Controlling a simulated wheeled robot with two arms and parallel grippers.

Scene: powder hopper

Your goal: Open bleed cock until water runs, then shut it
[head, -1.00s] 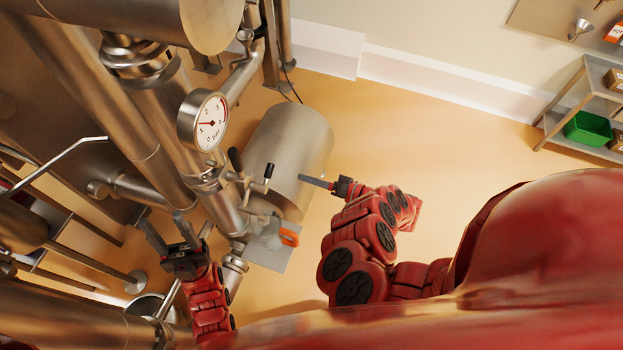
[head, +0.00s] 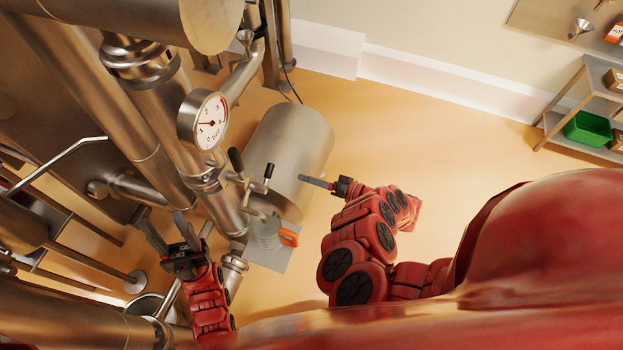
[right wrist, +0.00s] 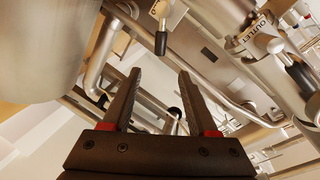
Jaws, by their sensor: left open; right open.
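The pipe fitting below the pressure gauge (head: 203,120) carries two black-tipped levers, one longer (head: 236,160) and one short (head: 268,171). I cannot tell for sure which is the bleed cock. A pale jug with an orange handle (head: 289,238) is below them; whether water runs into it is too small to tell. My right gripper (head: 302,178) is open and empty, to the right of the levers and apart from them. In the right wrist view its open fingers (right wrist: 158,80) show, with a black-tipped lever (right wrist: 161,42) beyond. My left gripper (head: 161,220) is open and empty beside the pipes.
Thick steel pipes crowd the left. A large steel cylinder (head: 290,150) stands behind my right gripper. An OUTLET label (right wrist: 250,33) and another black handle (right wrist: 302,78) show in the right wrist view. A shelf with a green bin (head: 588,130) is far right. Floor between is clear.

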